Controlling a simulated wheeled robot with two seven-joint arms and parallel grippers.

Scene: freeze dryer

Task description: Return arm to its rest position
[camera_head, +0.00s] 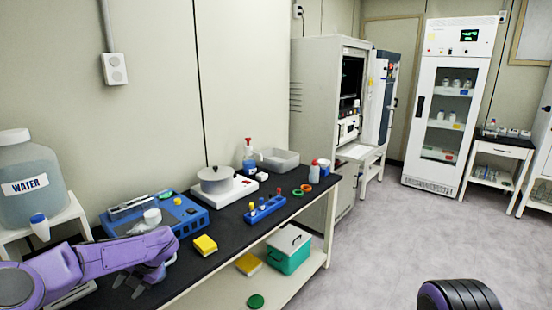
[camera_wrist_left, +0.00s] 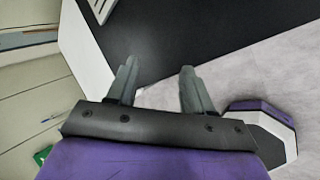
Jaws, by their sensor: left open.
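My left arm (camera_head: 110,258) is purple and comes in from the left in the head view, over the near end of the black bench. My left gripper (camera_head: 138,283) is at its end, over the bench's near part, left of the yellow sponge. In the left wrist view the two grey fingers of my left gripper (camera_wrist_left: 160,90) stand apart with nothing between them. Past them are the black bench top and the grey floor. My right gripper does not show.
A water jug (camera_head: 28,165) stands at left.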

